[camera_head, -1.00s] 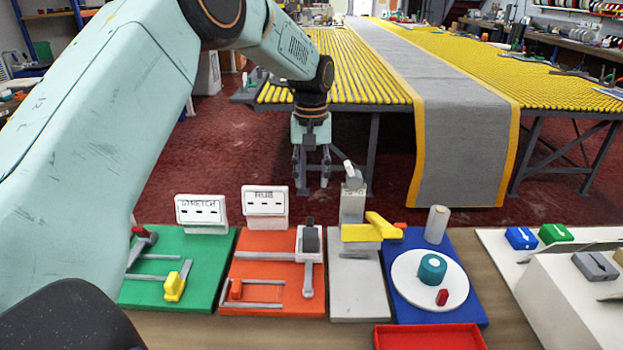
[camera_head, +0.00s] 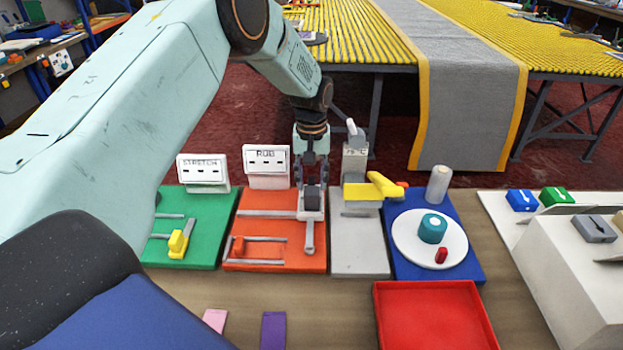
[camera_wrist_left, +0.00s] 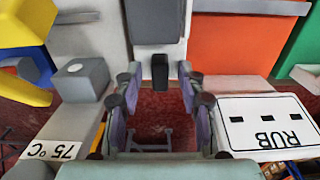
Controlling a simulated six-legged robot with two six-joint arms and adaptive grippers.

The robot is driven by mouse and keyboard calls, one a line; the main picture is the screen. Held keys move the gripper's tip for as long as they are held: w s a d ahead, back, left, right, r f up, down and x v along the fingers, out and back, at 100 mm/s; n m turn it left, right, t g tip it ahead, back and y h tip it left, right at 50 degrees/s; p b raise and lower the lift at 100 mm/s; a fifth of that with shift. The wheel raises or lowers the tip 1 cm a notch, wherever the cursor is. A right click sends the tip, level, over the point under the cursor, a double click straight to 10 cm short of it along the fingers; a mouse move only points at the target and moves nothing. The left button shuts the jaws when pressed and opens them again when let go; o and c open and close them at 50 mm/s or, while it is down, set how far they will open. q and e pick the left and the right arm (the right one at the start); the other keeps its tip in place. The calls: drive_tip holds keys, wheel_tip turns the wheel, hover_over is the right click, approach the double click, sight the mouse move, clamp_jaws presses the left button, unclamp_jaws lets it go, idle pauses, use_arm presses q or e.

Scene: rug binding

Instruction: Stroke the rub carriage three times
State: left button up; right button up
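The rub carriage (camera_head: 312,206) is a pale block with a dark upright handle on the orange board (camera_head: 265,225), at the right end of its rail. The white RUB sign (camera_head: 266,162) stands behind that board. My left gripper (camera_head: 311,182) points down, right over the carriage handle. In the left wrist view my left gripper's two fingers (camera_wrist_left: 158,88) are apart, with a dark handle end (camera_wrist_left: 160,70) between or just beyond their tips. I cannot tell whether they touch it. My right gripper is not in view.
A green STRETCH board (camera_head: 190,250) lies left. To the right are a grey board with a yellow clamp (camera_head: 372,188), a blue board with a white disc (camera_head: 430,238), and a red tray (camera_head: 435,315). A rug lies on yellow rollers behind.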

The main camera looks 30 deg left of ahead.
use_arm(q)
drive_tip(key=shift+s, duration=0.1)
drive_tip(key=shift+c, duration=1.2)
clamp_jaws()
